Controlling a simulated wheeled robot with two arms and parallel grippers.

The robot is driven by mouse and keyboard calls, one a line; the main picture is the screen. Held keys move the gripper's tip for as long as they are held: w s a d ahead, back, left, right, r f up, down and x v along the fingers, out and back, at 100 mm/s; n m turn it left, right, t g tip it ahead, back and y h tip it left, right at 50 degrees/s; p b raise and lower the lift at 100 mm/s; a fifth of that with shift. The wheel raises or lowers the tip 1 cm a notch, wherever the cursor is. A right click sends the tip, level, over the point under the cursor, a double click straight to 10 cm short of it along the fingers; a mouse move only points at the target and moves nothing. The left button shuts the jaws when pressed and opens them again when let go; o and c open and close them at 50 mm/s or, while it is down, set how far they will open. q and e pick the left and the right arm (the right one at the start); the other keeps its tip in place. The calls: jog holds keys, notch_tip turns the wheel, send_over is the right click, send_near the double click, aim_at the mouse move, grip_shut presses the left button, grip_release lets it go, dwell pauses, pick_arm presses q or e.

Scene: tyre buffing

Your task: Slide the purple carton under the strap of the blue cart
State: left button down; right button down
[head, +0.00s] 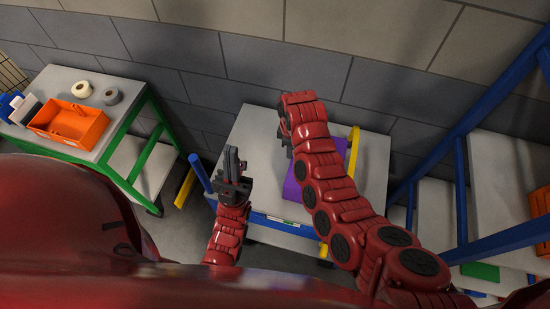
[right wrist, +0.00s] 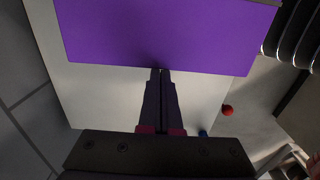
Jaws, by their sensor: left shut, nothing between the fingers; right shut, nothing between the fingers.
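The purple carton (head: 293,188) lies on the pale top of the blue cart (head: 257,132), partly hidden by my right arm. The yellow strap (head: 352,152) crosses the cart top to the right, close to the carton's right side; whether any of the carton is under it is unclear. My right gripper (head: 285,143) is partly hidden at the carton's left. In the right wrist view its shut, empty fingers (right wrist: 160,72) point at the carton's edge (right wrist: 165,35), touching or nearly so. My left gripper (head: 233,160) is shut and empty above the cart's left part.
A green-framed table (head: 75,75) at the left holds an orange bin (head: 70,124) and two tape rolls (head: 82,89). A blue-framed rack (head: 462,190) stands at the right. A block wall (head: 260,60) is behind. The wrist view shows a small red ball-like thing (right wrist: 228,110).

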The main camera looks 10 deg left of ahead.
jog(key=shift+s+d+p, duration=0.1)
jog(key=shift+d+p, duration=1.35)
jog(key=shift+d, duration=0.6)
jog(key=shift+d+p, duration=0.95)
jog(key=shift+d, duration=0.8)
jog(key=shift+s+d+p, duration=0.1)
jog(key=shift+d+p, duration=0.3)
jog(key=shift+d, duration=0.7)
jog(key=shift+a, duration=0.2)
jog(key=shift+a, duration=0.25)
jog(key=shift+r, duration=0.15)
